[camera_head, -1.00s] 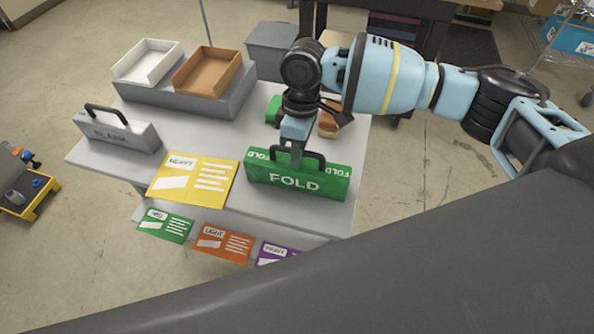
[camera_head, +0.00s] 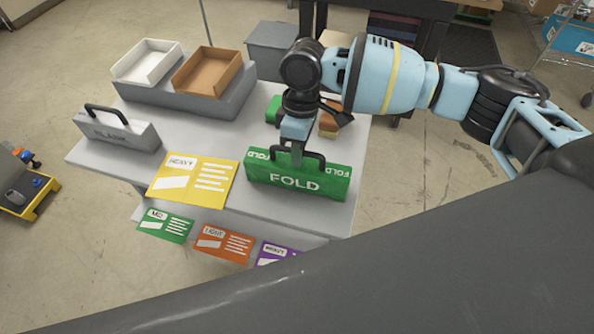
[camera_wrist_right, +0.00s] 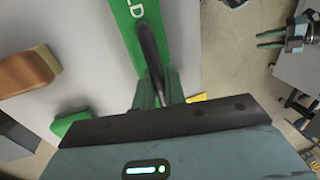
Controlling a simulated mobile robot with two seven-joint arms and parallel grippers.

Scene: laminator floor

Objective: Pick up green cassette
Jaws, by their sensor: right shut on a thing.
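The green cassette (camera_head: 300,182), marked FOLD, stands at the front right of the grey table with its black handle (camera_head: 316,160) on top. My right gripper (camera_head: 296,150) is over it from above, shut on the handle. In the right wrist view the green cassette (camera_wrist_right: 134,40) and its dark handle (camera_wrist_right: 150,55) run up from the gripper (camera_wrist_right: 158,98). The cassette looks to be resting on the table; I cannot tell of any gap under it.
A grey BLANK cassette (camera_head: 116,130) stands at the table's left. A yellow HEAVY card (camera_head: 195,180) lies beside the green cassette. White (camera_head: 146,62) and brown (camera_head: 207,70) trays sit on a grey block behind. A green block (camera_head: 272,108) and a brown block (camera_head: 328,122) are behind the gripper.

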